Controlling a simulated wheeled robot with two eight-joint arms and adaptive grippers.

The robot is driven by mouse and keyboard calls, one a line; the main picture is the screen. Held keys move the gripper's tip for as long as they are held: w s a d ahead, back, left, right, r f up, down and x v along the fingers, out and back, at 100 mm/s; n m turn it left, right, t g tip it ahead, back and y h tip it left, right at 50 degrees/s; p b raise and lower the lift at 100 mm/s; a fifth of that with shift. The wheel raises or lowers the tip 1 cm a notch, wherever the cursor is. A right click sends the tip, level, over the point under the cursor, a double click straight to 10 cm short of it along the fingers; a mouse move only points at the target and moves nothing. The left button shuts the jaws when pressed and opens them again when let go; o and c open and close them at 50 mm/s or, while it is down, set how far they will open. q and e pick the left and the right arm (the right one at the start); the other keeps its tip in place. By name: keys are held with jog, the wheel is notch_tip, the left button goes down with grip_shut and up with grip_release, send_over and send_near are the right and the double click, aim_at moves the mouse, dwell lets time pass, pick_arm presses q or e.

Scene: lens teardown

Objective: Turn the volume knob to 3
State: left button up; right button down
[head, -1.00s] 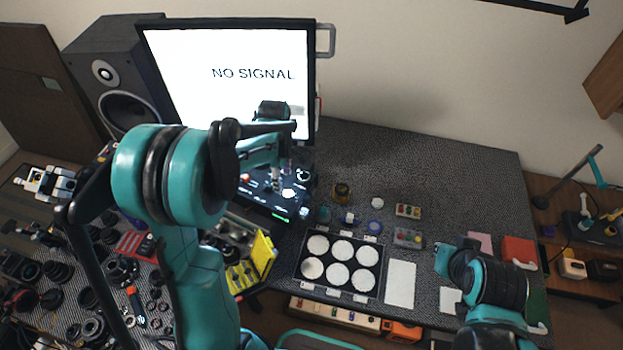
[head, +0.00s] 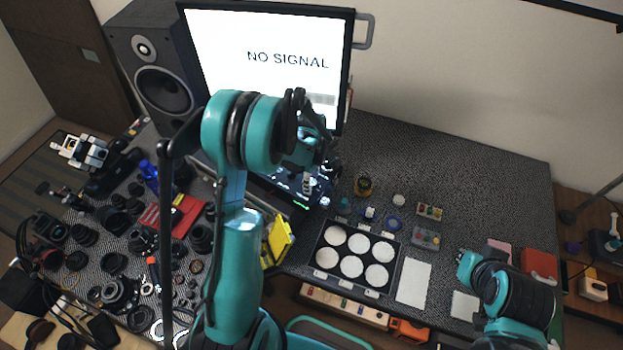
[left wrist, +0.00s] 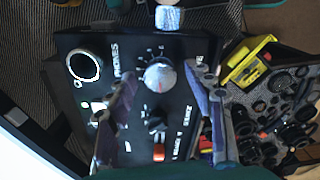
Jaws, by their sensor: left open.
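The black device (head: 268,187) with a lit front stands below the monitor in the head view, largely covered by my left arm. In the left wrist view its black panel (left wrist: 120,62) carries a silver round knob (left wrist: 160,75) with a printed scale, which looks like the volume knob. I cannot read its setting. My left gripper (left wrist: 160,73) is open, its fingers on either side of this knob in the picture; contact cannot be told. In the head view the left gripper (head: 309,182) is over the device. My right gripper (head: 465,265) is low at the right, its jaws unclear.
A smaller black knob (left wrist: 156,122), a red control (left wrist: 158,152) and a ringed phones socket (left wrist: 84,66) share the panel. The monitor (head: 265,52) and speaker (head: 160,78) stand behind. Lens parts crowd the left table; a tray (head: 318,258) with white discs lies right.

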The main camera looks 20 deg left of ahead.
pick_arm(q)
jog(key=c, duration=1.2)
jog(key=shift+o, duration=0.2)
jog(key=m+b, duration=0.2)
jog(key=m, duration=0.1)
jog(key=shift+f+m+b, duration=0.1)
jog(key=shift+m+b, duration=0.2)
jog(key=shift+b, duration=0.05)
jog(key=m+b, duration=0.2)
jog(key=m, duration=0.2)
jog(key=m+b, duration=0.2)
jog(key=m, duration=0.3)
jog(key=m+b, duration=0.1)
jog(key=m, duration=0.4)
jog(key=shift+a, duration=0.1)
